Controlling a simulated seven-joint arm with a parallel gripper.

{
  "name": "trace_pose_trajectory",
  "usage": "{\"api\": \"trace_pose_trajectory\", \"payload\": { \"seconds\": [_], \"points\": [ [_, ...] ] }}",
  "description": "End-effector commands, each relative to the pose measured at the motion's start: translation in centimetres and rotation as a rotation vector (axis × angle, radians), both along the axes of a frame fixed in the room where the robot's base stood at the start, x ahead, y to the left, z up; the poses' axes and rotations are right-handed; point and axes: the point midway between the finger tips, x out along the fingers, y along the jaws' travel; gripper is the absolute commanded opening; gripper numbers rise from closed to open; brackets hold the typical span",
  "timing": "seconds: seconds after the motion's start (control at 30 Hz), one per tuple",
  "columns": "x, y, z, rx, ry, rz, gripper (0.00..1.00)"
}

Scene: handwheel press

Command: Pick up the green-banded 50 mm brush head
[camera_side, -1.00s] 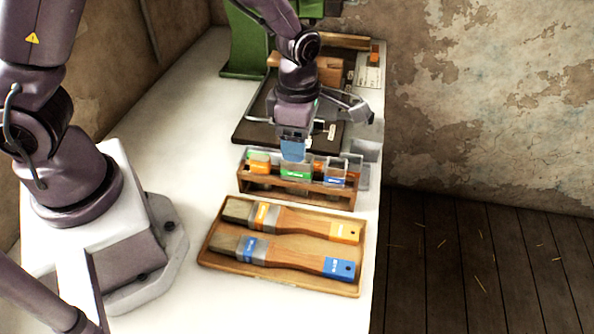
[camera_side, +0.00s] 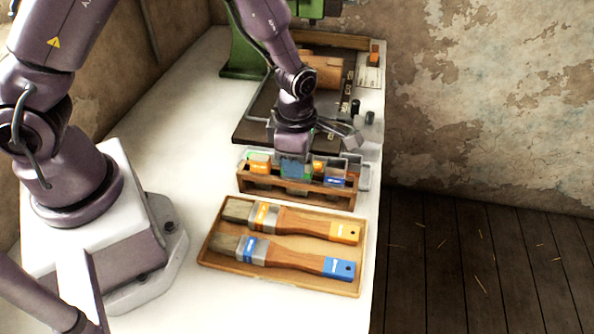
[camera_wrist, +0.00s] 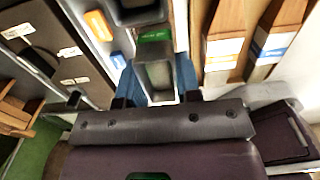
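The green-banded brush head (camera_wrist: 156,36) has a grey metal body and stands in the wooden rack (camera_side: 300,195). In the side view it is mostly hidden behind my fingers. My gripper (camera_side: 294,168) is low over the rack, its blue fingertips at the head. In the wrist view my blue fingers lie on both sides of the head's grey body, very close to it. I cannot tell whether they press on it. The head appears seated in the rack.
Orange-banded (camera_side: 260,164) and blue-banded (camera_side: 335,179) heads stand close by in the rack. In front, a wooden tray (camera_side: 214,243) holds an orange-labelled brush (camera_side: 300,222) and a blue-labelled brush (camera_side: 290,256). A green press (camera_side: 245,55) stands behind. White bench is clear at left.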

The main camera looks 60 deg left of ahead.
Motion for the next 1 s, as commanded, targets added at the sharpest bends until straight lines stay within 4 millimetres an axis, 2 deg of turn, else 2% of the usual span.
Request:
{"api": "trace_pose_trajectory", "payload": {
  "seconds": [0.23,0.33,0.6,0.77,0.87,1.0],
  "points": [
    [0.0,0.0,0.1,0.000,-0.001,0.000,0.07],
    [0.1,0.0,0.9,0.001,-0.005,0.000,0.07],
    [0.1,-0.1,6.1,-0.001,-0.007,-0.003,0.07],
    [0.2,0.0,8.8,-0.001,-0.006,-0.001,0.07],
    [0.8,0.4,9.7,0.001,-0.004,0.004,0.07],
    [3.8,2.4,10.5,0.006,-0.005,0.017,0.07]
  ]
}}
